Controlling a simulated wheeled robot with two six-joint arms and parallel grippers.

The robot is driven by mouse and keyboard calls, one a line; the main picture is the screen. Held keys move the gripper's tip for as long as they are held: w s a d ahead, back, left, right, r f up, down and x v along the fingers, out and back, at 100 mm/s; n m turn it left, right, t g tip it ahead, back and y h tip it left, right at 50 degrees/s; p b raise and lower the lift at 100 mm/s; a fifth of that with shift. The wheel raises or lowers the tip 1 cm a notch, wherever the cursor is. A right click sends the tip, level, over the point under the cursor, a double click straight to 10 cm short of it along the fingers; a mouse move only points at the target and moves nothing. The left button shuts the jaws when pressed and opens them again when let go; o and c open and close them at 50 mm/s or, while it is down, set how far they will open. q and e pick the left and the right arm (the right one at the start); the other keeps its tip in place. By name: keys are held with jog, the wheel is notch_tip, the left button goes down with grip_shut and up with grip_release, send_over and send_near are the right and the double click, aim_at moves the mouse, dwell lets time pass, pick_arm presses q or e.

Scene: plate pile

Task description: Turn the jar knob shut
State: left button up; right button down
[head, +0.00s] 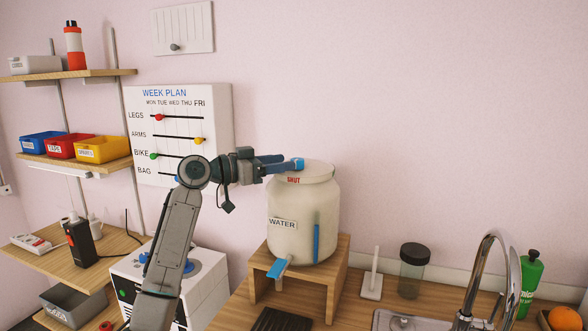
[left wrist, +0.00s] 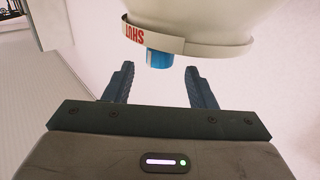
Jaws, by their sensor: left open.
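The cream jar (head: 302,222) with a WATER label stands upright on a wooden stand. A light blue knob (head: 298,163) sits at its lid rim, close to the red word SHUT; the knob also shows in the left wrist view (left wrist: 159,60), beside the upside-down SHUT label (left wrist: 133,34). My left gripper (head: 284,162) is open, at the left of the lid, its dark blue fingers pointing at the knob. In the left wrist view, the knob lies between the two fingertips sideways, with a gap on each side. Whether the fingers reach past it I cannot tell. My right gripper is not in view.
The wooden stand (head: 337,278) is on the counter. A blue tap lever (head: 277,268) juts from the jar's lower front. A white upright holder (head: 373,284), a dark glass jar (head: 412,270) and a metal faucet (head: 490,270) stand to the right. A week-plan board (head: 215,105) hangs behind my arm.

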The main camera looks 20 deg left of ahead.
pick_arm(q)
jog(key=b+v, duration=0.1)
jog(key=v, duration=0.4)
jog(key=shift+s+a+b, duration=0.15)
jog(key=shift+s+b, duration=0.05)
jog(key=shift+b, duration=0.1)
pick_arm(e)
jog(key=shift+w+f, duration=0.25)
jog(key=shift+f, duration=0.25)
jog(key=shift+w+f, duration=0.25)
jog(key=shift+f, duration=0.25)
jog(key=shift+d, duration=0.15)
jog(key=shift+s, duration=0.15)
